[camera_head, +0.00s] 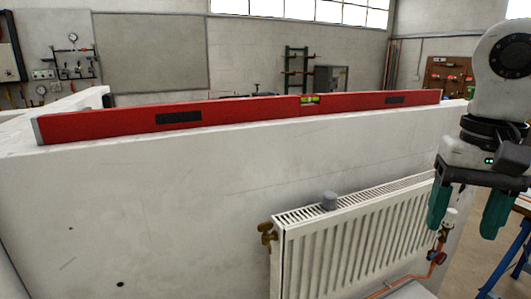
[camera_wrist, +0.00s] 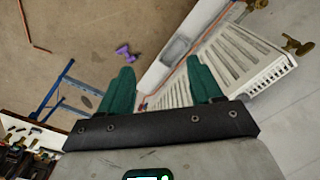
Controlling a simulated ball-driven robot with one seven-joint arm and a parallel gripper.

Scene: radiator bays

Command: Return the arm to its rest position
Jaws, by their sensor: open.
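My gripper (camera_head: 472,212) hangs at the right of the head view with its green fingers pointing down, in front of the right end of the white radiator (camera_head: 352,240). In the wrist view my gripper (camera_wrist: 158,90) has its two green fingers well apart, with nothing between them but the wall end, pipe and floor farther off. The gripper is open and empty. The radiator also shows in the wrist view (camera_wrist: 240,62), beyond the right finger. The arm above the gripper reaches out of the head view at the right.
A red spirit level (camera_head: 240,114) lies along the top of the white partition wall (camera_head: 150,200). A grey cap (camera_head: 329,201) sits on the radiator's top. A brass valve (camera_head: 267,233) is at its left end. A blue trestle (camera_head: 510,255) stands right. A purple object (camera_wrist: 124,52) lies on the floor.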

